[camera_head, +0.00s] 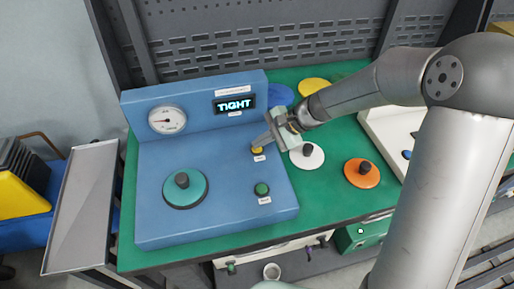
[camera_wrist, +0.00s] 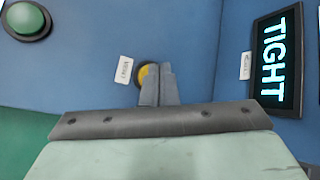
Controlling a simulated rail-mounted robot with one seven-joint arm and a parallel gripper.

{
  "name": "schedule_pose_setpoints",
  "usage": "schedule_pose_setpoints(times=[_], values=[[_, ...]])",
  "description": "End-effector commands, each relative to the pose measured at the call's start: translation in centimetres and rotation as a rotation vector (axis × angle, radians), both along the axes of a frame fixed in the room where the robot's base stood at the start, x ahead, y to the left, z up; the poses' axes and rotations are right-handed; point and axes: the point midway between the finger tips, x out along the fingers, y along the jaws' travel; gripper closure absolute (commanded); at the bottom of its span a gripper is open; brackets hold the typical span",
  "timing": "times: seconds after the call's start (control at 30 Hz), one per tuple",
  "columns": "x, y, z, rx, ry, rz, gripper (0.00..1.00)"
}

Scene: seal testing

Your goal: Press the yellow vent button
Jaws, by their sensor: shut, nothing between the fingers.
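The blue test station (camera_head: 215,185) stands on the green bench top. Its yellow vent button (camera_head: 257,150) is at the right of its deck, with a small white label below it. My gripper (camera_head: 258,146) is shut and empty, its fingertips right at the yellow button. In the wrist view the shut fingers (camera_wrist: 159,80) cover part of the yellow button (camera_wrist: 146,75); I cannot tell whether they touch it or press it down. The display (camera_head: 234,104) reads TIGHT; it also shows in the wrist view (camera_wrist: 278,60).
A green button (camera_head: 262,189) sits nearer the front of the station. A teal knobbed lid (camera_head: 184,187) is on the left, below a dial gauge (camera_head: 167,120). A white lid (camera_head: 307,155) and an orange lid (camera_head: 361,172) lie on the bench to the right.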

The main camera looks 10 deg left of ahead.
Motion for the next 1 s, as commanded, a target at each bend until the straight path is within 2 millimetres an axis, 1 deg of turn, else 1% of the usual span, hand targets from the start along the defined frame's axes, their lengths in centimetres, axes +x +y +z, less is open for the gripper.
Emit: schedule_pose_setpoints(times=[0.33,0.6,1.0], values=[[0.0,0.0,-0.5,0.0,0.0,0.0,1.0],[0.0,0.0,-0.4,0.0,0.0,0.0,1.0],[0.0,0.0,1.2,0.0,0.0,0.0,1.0]])
